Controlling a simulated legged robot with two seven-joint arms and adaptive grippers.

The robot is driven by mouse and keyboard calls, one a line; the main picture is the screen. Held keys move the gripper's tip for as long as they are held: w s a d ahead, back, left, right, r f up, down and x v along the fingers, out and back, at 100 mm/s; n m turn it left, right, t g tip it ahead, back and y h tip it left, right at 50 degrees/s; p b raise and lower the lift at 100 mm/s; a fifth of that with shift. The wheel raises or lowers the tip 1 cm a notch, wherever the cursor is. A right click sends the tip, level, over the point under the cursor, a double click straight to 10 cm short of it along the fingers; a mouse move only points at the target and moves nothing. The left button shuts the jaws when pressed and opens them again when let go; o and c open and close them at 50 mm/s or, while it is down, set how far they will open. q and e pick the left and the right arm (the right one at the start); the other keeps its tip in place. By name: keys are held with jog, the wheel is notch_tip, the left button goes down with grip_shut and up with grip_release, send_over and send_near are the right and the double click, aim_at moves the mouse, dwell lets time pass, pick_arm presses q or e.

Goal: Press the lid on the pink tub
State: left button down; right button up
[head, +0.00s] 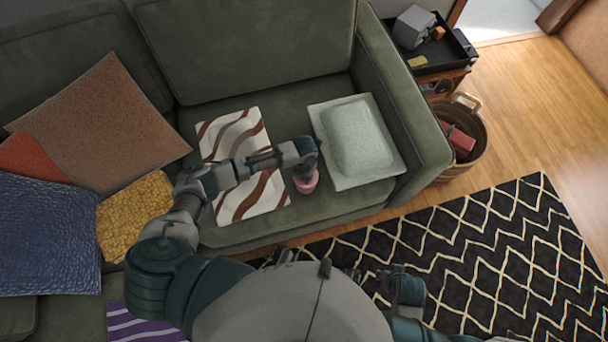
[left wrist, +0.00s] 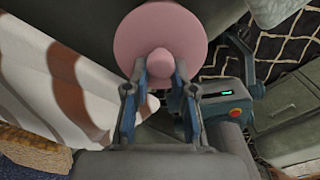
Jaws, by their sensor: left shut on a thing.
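In the head view a small pink round thing (head: 307,184) sits near the front edge of the green seat, under my left gripper (head: 306,164). In the left wrist view it shows from above as a pink round lid (left wrist: 190,42) with a knob. My left gripper (left wrist: 160,78) is shut on the knob, one finger on each side. The lid hides most of what is below it, and I cannot tell whether it is seated on the tub or just above it. Part of my right arm shows at the lower right of the head view; its fingers are not clear.
The green sofa (head: 265,22) carries a brown-and-white wavy mat (head: 222,134) left of the pink thing and a pale green cushion (head: 355,138) to its right. Several cushions lie further left. A basket (head: 466,135) stands beyond the armrest, and a black patterned rug (head: 490,250) lies in front.

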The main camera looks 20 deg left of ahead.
pick_arm(q)
jog(key=shift+f, duration=0.1)
dwell(0.3)
jog(key=c, duration=0.9)
grip_release()
jog(key=shift+o, duration=0.3)
jog(key=o, duration=0.4)
jog(key=shift+o, duration=0.2)
jog(key=shift+r+p, duration=2.95)
jog(key=shift+r, duration=0.6)
